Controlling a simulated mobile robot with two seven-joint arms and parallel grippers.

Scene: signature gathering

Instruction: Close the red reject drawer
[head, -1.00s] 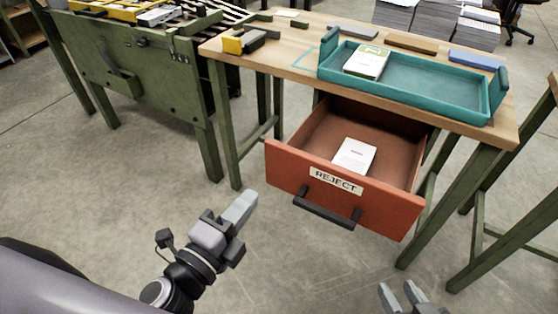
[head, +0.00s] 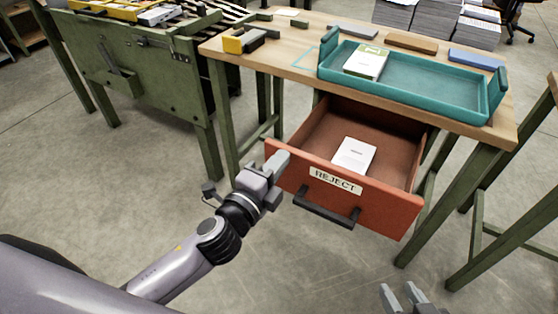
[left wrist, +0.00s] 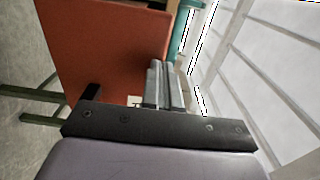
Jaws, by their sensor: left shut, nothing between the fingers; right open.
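The red reject drawer (head: 390,207) stands pulled out under the wooden table, with a "REJECT" label and a dark bar handle (head: 326,210) on its front. A white booklet (head: 354,155) lies inside it. My left gripper (head: 282,158) is shut and empty, with its fingertips at the left end of the drawer front; I cannot tell whether they touch it. In the left wrist view the shut fingers (left wrist: 159,82) overlap the red drawer front (left wrist: 100,50). My right gripper (head: 402,298) is open and empty at the bottom edge, in front of the drawer.
A teal tray (head: 425,82) with a green and white booklet (head: 366,62) stands on the wooden tabletop (head: 290,60) above the drawer. A green workbench (head: 150,75) stands at the left. The floor in front of the drawer is clear.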

